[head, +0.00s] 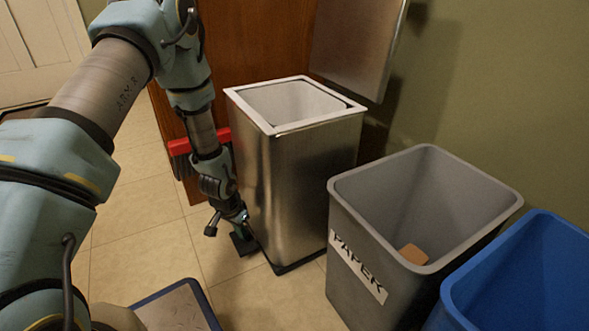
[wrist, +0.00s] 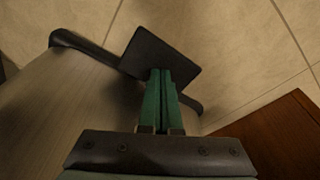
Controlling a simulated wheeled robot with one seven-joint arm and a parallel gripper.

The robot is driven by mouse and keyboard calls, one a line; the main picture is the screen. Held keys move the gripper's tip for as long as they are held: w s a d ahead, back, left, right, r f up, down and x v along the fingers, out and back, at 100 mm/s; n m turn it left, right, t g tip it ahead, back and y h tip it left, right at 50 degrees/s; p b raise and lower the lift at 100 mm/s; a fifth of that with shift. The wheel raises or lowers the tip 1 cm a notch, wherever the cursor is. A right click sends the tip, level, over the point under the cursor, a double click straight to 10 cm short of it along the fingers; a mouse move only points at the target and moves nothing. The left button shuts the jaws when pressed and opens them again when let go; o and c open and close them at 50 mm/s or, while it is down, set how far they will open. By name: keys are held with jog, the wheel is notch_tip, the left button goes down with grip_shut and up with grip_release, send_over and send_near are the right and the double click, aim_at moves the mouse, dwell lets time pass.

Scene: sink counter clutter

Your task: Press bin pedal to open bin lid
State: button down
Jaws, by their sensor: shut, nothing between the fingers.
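The brushed-metal bin (head: 305,185) stands on the tiled floor in the middle of the head view. Its lid (head: 357,40) is raised, tilted up behind the open top, and the pale inside shows. The black pedal (head: 245,248) juts out low on the bin's left side. In the wrist view the pedal (wrist: 165,52) is a dark square plate beside the bin's metal side (wrist: 60,120). My gripper (wrist: 161,72) is shut and empty, its green fingertips over the pedal plate and apparently touching it. In the head view my gripper (head: 240,231) points down at the pedal.
A grey bin (head: 358,230) labelled PAPER, with a brown piece inside, stands right of the metal bin. A blue bin (head: 530,270) is at the lower right. A red-topped brush (head: 180,147) leans by the wooden panel (head: 245,40). Floor left of the pedal is clear.

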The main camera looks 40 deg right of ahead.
notch_tip(320, 180, up, 10)
jog(key=p, duration=0.9)
dwell(0.5)
